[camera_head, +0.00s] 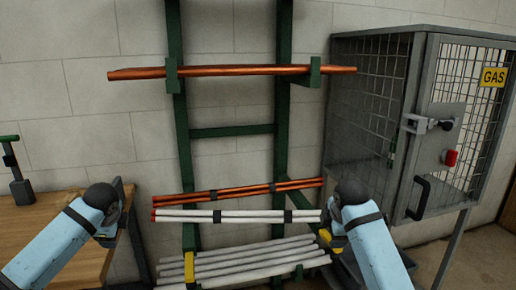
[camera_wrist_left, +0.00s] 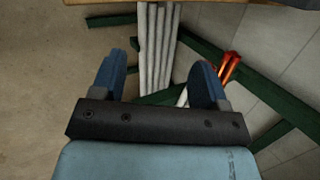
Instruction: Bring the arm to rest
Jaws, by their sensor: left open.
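My left arm (camera_head: 52,246) is light blue and comes in from the lower left, in front of the workbench. My left gripper (camera_head: 118,210) is at its end, left of the pipe rack; its fingers are mostly hidden in the head view. In the left wrist view, the left gripper (camera_wrist_left: 158,76) has its two blue fingers apart. I see nothing held between them; pale pipes show beyond. My right arm (camera_head: 373,248) comes in from the lower right. My right gripper (camera_head: 333,222) is largely hidden behind its own wrist, near the rack's right side.
A green pipe rack (camera_head: 183,150) against the wall holds copper pipes (camera_head: 230,71) on top and red and white pipes lower down. Grey pipes (camera_head: 240,262) lie at its bottom. A wooden workbench (camera_head: 40,225) is at left. A mesh gas cage (camera_head: 370,110) stands at right.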

